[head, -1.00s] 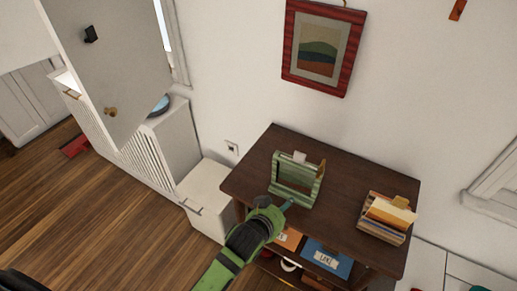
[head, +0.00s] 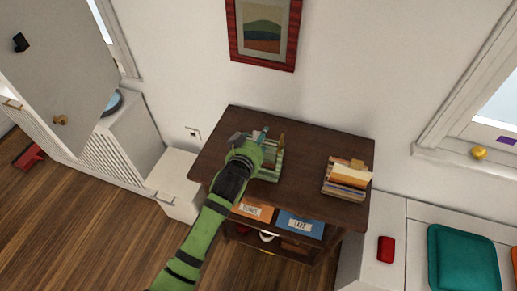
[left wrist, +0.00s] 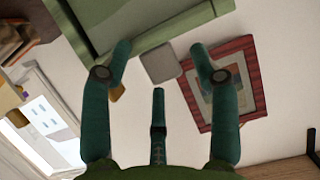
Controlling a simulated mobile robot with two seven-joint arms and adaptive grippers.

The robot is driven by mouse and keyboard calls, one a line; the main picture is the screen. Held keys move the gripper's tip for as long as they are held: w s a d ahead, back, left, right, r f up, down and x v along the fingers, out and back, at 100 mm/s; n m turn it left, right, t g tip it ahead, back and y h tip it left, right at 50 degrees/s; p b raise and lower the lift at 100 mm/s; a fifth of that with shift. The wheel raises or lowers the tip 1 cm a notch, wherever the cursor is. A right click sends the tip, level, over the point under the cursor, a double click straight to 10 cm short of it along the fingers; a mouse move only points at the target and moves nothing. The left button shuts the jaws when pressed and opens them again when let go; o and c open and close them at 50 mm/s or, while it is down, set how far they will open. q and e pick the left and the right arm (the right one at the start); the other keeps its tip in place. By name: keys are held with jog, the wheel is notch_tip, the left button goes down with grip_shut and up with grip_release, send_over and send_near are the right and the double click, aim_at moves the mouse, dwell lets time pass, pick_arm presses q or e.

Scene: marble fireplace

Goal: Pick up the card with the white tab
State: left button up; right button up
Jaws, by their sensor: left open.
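A green slatted card holder (head: 271,172) stands on the dark wooden table. In the left wrist view its green frame (left wrist: 185,28) crosses the top. A pale square tab (left wrist: 160,62), seemingly the white one, shows there between my fingers, apart from both. A tan tab (left wrist: 117,92) lies beside the left finger; it rises at the holder's right in the head view (head: 282,143). My left gripper (head: 251,133) is open and empty over the holder, and also shows in the wrist view (left wrist: 161,50). It hides much of the holder and the white-tab card in the head view.
The dark table (head: 310,150) also bears a stack of cards or books (head: 346,178) at right. An orange box (head: 254,209) and a blue box (head: 300,224) sit on the shelf below. A red framed picture (head: 264,30) hangs behind. The tabletop between holder and stack is clear.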

pick_arm(q)
jog(key=shift+w+f, duration=0.15)
jog(key=c, duration=0.9)
jog(key=shift+c, duration=0.7)
jog(key=shift+s+f, duration=0.15)
jog(key=shift+s, duration=0.1)
jog(key=shift+c, duration=0.2)
jog(key=shift+r, duration=0.4)
jog(key=shift+c, duration=0.7)
jog(key=r, duration=0.3)
jog(key=r+b, duration=0.1)
jog(key=r, duration=0.5)
jog(key=shift+w+r, duration=0.25)
jog(key=shift+w, duration=0.05)
grip_shut()
